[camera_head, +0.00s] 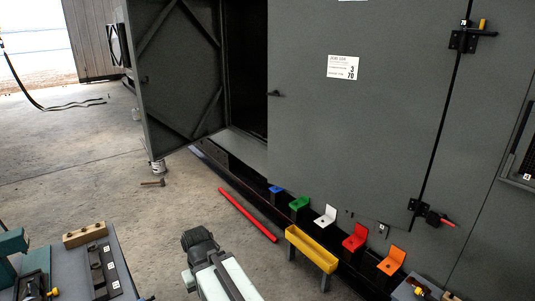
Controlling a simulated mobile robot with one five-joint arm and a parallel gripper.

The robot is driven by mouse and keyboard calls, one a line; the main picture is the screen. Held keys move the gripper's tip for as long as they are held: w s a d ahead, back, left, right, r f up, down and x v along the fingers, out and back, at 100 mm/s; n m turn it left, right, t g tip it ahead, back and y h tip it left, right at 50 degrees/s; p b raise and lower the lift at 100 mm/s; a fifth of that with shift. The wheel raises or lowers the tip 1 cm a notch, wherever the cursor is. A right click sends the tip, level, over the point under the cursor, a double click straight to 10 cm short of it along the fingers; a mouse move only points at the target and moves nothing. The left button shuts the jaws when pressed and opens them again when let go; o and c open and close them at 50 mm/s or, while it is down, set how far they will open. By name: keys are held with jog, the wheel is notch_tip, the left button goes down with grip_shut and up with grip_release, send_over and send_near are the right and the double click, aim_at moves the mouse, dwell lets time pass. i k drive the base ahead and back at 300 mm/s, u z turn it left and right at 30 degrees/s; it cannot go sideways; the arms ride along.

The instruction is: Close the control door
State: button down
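A tall grey door leaf (180,75) with diagonal bracing stands swung open at the upper left, its inner face toward me. To its right is the dark opening (248,70) of the grey enclosure (350,130). No label shows whether this leaf is the control door. The dark end of my arm, with my gripper (200,238), is low in the middle of the picture, above the floor and well short of the door. I see nothing held there, but the fingers cannot be made out.
A yellow trough (312,248) and several coloured brackets (325,216) line the enclosure base. A bench (125,270) with parts is at lower left. Floor at left is mostly clear.

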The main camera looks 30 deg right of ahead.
aim_at(363, 86)
jog(key=k, duration=0.3)
jog(key=z, duration=1.1)
jog(key=i, duration=2.35)
jog(key=u, duration=3.4)
